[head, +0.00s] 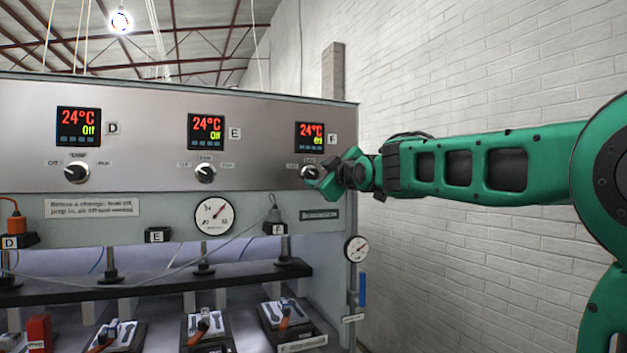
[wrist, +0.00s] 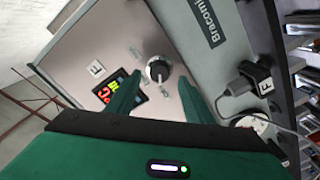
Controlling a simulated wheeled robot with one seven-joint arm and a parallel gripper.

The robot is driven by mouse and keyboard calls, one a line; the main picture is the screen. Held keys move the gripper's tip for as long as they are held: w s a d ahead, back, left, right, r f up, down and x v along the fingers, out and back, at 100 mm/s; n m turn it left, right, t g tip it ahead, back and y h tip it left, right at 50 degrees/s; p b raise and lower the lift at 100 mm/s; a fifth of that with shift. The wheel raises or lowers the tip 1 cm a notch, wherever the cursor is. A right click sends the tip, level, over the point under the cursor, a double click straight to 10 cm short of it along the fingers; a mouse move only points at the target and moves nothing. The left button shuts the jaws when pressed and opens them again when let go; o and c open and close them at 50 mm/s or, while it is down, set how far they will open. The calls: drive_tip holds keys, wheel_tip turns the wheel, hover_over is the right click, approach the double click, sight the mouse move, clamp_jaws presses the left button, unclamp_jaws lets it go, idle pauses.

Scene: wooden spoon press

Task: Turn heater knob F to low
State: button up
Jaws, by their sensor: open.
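Heater knob F (head: 309,172) is on the steel panel below the F display (head: 310,137), which shows 24°C in red and a small green word I cannot read surely. My gripper (head: 325,177) is at the panel in front of this knob and partly hides it. In the wrist view the round dark knob with a pale pointer (wrist: 158,69) shows between the two green fingers of my open gripper (wrist: 160,82). The fingers are on either side with gaps, and I see no contact. The F display (wrist: 122,91) is beside the left finger. I cannot tell which mark the pointer is at.
Knobs D (head: 76,172) and E (head: 205,172) sit to the left on the same panel. A pressure gauge (head: 214,215) and the plug F (head: 275,229) with its cable are below. Presses with spoon moulds (head: 285,313) stand lower down. A white brick wall (head: 480,90) is at right.

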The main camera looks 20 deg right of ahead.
sight(314, 176)
drive_tip(key=shift+w, duration=1.45)
drive_tip(key=c, duration=1.1)
drive_tip(key=shift+o, duration=0.3)
drive_tip(key=shift+f, duration=0.1)
drive_tip(key=m, duration=0.5)
drive_tip(key=shift+m, duration=0.4)
drive_tip(key=m, duration=0.5)
drive_tip(key=shift+d+f+m, duration=0.1)
drive_tip(key=shift+m, duration=0.3)
